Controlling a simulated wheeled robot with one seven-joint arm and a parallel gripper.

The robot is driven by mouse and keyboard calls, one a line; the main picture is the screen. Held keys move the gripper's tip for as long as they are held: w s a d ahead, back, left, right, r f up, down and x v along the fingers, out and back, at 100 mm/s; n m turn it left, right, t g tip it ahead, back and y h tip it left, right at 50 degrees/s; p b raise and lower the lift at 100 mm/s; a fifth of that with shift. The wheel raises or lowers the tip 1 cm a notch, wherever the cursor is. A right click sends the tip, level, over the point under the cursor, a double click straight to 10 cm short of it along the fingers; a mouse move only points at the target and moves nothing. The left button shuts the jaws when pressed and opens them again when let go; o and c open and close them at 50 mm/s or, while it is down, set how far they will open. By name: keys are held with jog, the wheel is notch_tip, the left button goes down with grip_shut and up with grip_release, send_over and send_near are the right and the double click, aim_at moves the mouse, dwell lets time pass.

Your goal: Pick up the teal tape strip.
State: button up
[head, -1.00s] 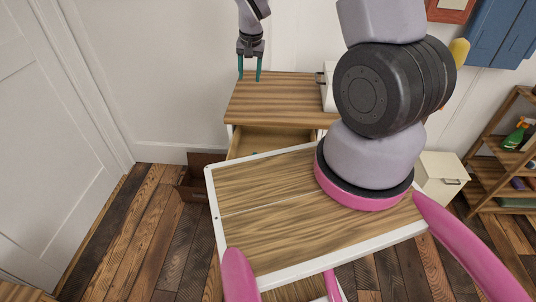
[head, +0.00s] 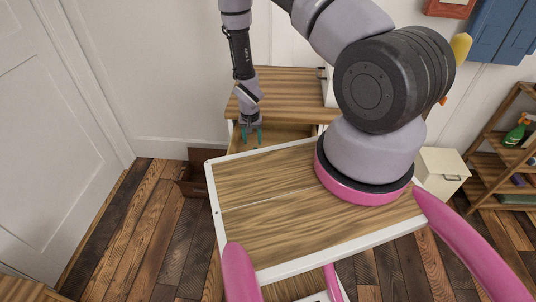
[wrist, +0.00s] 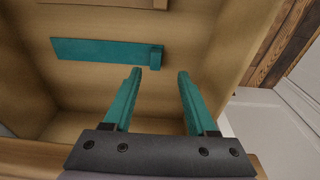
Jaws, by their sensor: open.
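The teal tape strip (wrist: 100,50) lies inside the open wooden drawer (wrist: 215,45), running left to right across the upper part of the wrist view. A small teal raised end shows at its right tip. My gripper (wrist: 160,76) has teal fingers, spread apart with nothing between them. In the wrist view the fingertips appear just below the strip's right end; I cannot tell the exact height gap. In the head view my gripper (head: 252,136) points down into the drawer (head: 290,133), and the strip cannot be made out there.
The wooden cabinet top (head: 285,88) is behind the drawer. My own base top fills the front. A dark brown open box (head: 196,178) stands on the floor at left. A cream box (head: 440,173) and a shelf (head: 505,155) stand at right. The drawer's walls surround the fingers closely.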

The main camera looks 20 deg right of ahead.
jog(key=shift+w+d+f, duration=0.1)
jog(key=shift+d+f, duration=0.05)
jog(key=shift+f, duration=0.75)
jog(key=shift+w+d+f, duration=0.1)
jog(key=shift+d+f, duration=0.05)
jog(key=shift+f, duration=0.8)
jog(key=shift+d+f, duration=0.15)
jog(key=shift+f, duration=0.75)
grip_shut()
